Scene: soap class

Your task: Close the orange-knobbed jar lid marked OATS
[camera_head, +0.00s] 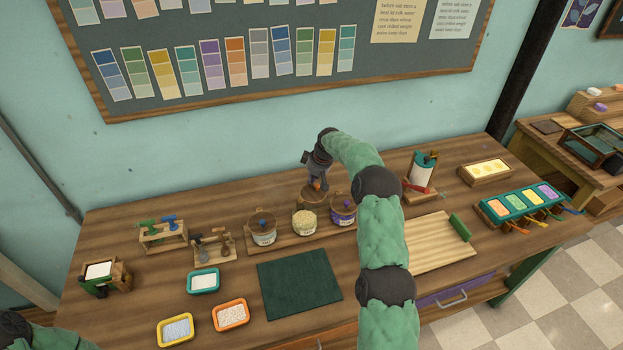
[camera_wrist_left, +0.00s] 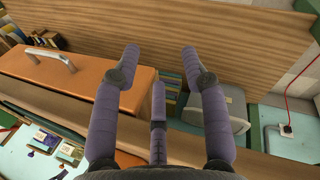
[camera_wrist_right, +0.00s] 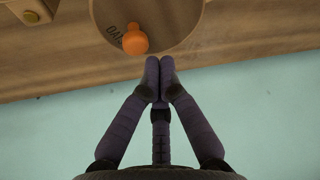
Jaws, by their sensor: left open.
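The round wooden lid (camera_head: 311,200) with its orange knob (camera_head: 317,186) stands tilted up behind the open jar (camera_head: 304,223), which holds a pale filling. In the right wrist view the lid (camera_wrist_right: 180,22) bears dark letters, partly hidden by the knob (camera_wrist_right: 135,41). My right gripper (camera_wrist_right: 160,60) has its fingertips together and empty, beside the knob, near the lid's edge. In the head view it (camera_head: 319,180) is close to the knob; whether it touches the lid I cannot tell. My left gripper (camera_wrist_left: 160,55) is open and empty, away from the jar.
A dark green mat (camera_head: 299,283) lies in front. A pump stand (camera_head: 421,177) is at the right. My right arm crosses the bench's middle.

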